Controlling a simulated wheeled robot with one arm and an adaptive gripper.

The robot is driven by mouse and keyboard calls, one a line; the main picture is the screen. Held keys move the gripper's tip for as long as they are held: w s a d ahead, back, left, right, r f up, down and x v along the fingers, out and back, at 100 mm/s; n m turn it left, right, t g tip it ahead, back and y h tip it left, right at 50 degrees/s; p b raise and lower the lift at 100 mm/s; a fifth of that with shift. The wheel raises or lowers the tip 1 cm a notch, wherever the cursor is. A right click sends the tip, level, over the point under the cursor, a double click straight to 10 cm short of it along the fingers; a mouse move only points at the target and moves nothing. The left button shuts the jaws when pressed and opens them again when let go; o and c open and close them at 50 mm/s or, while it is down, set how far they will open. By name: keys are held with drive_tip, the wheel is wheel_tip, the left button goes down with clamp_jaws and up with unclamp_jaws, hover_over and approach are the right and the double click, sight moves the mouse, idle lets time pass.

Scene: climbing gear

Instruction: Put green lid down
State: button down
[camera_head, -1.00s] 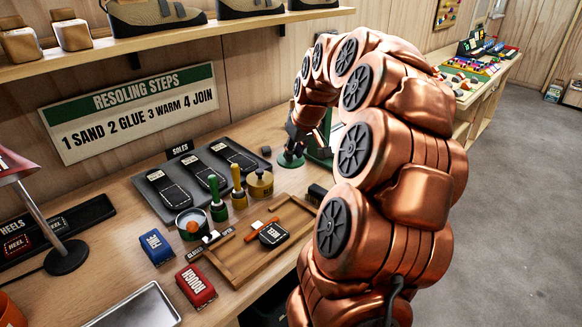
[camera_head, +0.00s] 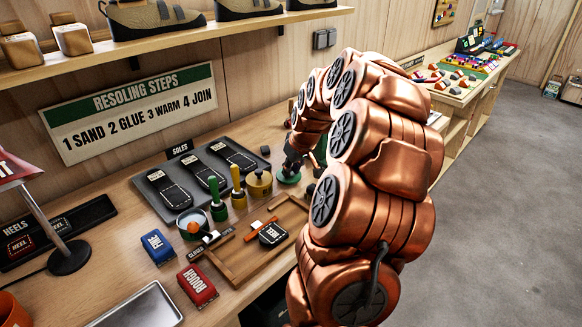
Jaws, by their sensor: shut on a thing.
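The green lid (camera_head: 287,179) is a small round disc at the far end of the workbench, right of the yellow pot (camera_head: 259,184). My gripper (camera_head: 291,168) reaches down from above and is shut on the lid. The fingers are small and dark here, and my copper arm hides part of the area behind them. I cannot tell whether the lid touches the bench. A green object (camera_head: 319,152) shows partly behind my arm.
A wooden tray (camera_head: 227,268) with a black heel block (camera_head: 272,235) lies in front. Green- and yellow-handled tools stand left of the yellow pot. A dark tray of soles (camera_head: 160,208) lies further left. A shelf of shoes (camera_head: 100,50) hangs above.

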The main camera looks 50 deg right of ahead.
drive_tip(key=shift+w+d, duration=0.6)
drive_tip(key=shift+w, duration=0.1)
drive_tip(key=shift+f+p, duration=0.5)
drive_tip(key=shift+f, duration=0.1)
drive_tip(key=shift+f, duration=0.15)
drive_tip(key=c, duration=1)
unclamp_jaws()
